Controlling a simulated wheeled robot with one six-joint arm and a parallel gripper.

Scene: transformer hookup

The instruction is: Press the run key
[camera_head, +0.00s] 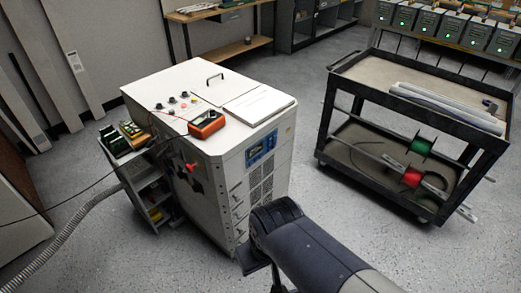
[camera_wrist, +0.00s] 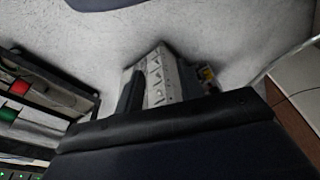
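The white transformer cabinet (camera_head: 225,125) stands left of centre in the head view. A blue control panel with a small display (camera_head: 261,148) is on its front face, near the top. The run key cannot be picked out at this size. Part of the cabinet's light face (camera_wrist: 157,78) shows in the wrist view. The elbow of my arm is in front of the cabinet's lower right corner in the head view. A dark part at my wrist (camera_head: 252,258) shows below it, apart from the panel. My fingers cannot be made out; a dark arm link fills the lower wrist view.
An orange meter (camera_head: 206,124) and a white booklet (camera_head: 258,105) lie on the cabinet top. A small shelf cart (camera_head: 150,190) stands at its left. A black trolley (camera_head: 335,125) with red and green spools stands to the right. Grey floor lies between the trolley and cabinet.

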